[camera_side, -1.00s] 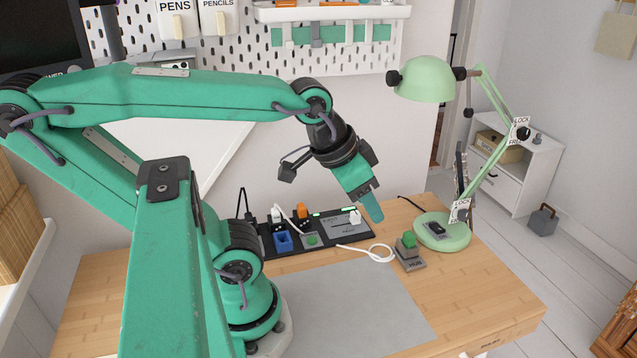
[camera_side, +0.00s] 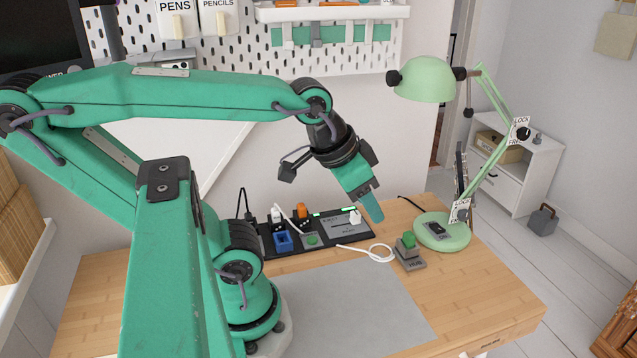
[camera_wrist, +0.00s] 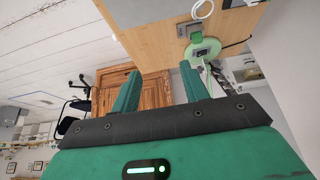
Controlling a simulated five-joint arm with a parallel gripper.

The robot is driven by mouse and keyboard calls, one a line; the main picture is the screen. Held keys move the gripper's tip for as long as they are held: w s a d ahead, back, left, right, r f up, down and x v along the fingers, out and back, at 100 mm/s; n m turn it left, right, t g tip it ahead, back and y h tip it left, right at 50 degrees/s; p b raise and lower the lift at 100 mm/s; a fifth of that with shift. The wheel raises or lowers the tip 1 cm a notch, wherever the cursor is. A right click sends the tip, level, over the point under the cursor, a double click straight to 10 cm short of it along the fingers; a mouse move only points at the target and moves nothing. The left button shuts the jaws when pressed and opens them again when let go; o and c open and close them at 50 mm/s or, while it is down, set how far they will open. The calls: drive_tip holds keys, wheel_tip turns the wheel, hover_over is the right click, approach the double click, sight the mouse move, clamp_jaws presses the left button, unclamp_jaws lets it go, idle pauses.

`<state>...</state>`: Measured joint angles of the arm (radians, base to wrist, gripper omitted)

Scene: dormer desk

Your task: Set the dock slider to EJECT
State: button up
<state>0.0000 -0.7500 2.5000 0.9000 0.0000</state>
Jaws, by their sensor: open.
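The dock is a dark strip (camera_side: 290,246) along the back of the desk, with sockets, a blue block and a grey panel (camera_side: 345,225). The panel bears small lettering and a white slider knob (camera_side: 355,217) near its right end. The lettering is too small to read surely, so I cannot tell the slider's setting. My gripper (camera_side: 371,207) hangs above and just right of the panel, tilted down to the right, holding nothing. In the wrist view its two green fingers (camera_wrist: 158,88) stand apart with nothing between them. The dock does not show clearly there.
A green lamp stands right of the dock on a round base (camera_side: 442,232). A grey hub with a green button (camera_side: 409,250) and a coiled white cable (camera_side: 377,253) lie in front. A grey mat (camera_side: 365,305) is bare. A pegboard (camera_side: 330,60) is behind.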

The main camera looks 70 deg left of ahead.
idle(0.3)
drive_tip(key=g, duration=0.6)
hover_over(356, 213)
wheel_tip(356, 213, down, 14)
drive_tip(key=shift+s+d+f, duration=0.1)
drive_tip(key=shift+s+d, duration=0.05)
drive_tip(key=shift+a+f, duration=0.2)
drive_tip(key=shift+a, duration=0.1)
drive_tip(key=shift+f, duration=3.9)
